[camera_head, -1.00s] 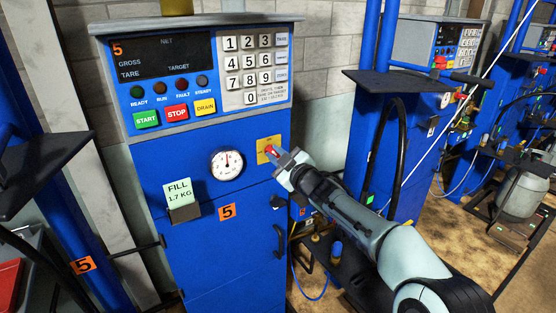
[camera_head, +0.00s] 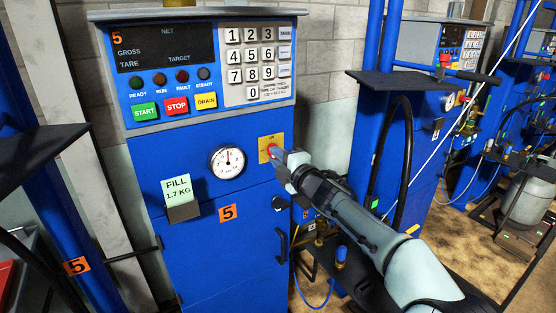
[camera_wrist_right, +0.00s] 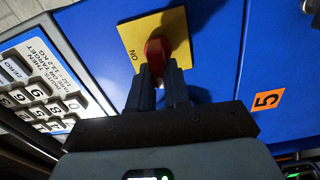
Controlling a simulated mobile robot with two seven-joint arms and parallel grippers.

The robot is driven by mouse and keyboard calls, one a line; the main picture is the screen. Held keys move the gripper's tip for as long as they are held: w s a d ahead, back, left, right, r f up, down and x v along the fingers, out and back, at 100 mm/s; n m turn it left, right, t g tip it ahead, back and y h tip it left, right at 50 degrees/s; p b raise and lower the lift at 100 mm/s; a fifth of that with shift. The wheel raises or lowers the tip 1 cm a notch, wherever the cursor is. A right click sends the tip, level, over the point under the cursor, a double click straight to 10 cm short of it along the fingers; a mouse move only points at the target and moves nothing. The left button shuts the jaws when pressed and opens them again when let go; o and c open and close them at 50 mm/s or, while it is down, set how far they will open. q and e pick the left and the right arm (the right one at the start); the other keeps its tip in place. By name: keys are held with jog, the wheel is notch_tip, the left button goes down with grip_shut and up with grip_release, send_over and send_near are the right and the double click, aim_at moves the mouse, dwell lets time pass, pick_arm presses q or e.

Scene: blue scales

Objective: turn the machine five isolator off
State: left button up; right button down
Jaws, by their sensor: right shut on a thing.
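The machine five isolator is a red knob (camera_head: 271,152) on a yellow plate (camera_head: 265,142), on the blue front of the machine marked 5. In the right wrist view the red knob (camera_wrist_right: 157,48) stands out from the yellow plate (camera_wrist_right: 178,24), and the word ON shows at the plate's left edge. My right gripper (camera_head: 277,155) comes in from the right at the knob. In the right wrist view its two dark fingers (camera_wrist_right: 160,74) are shut on the knob, one on each side. My left gripper is not in view.
Left of the isolator are a round gauge (camera_head: 227,161) and a FILL card (camera_head: 178,192). Above are the START, STOP and DRAIN buttons (camera_head: 176,107) and a keypad (camera_head: 256,63). A black door handle (camera_head: 281,245) is below. A dark shelf (camera_head: 395,84) juts out at the right.

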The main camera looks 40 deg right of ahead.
jog(key=shift+r+n, duration=0.1)
jog(key=shift+n, duration=0.5)
jog(key=c, duration=1.1)
grip_release()
jog(key=shift+w, duration=0.1)
jog(key=s, duration=0.4)
jog(key=s+a+b, duration=0.1)
jog(key=s, duration=0.8)
jog(key=shift+s+a, duration=0.2)
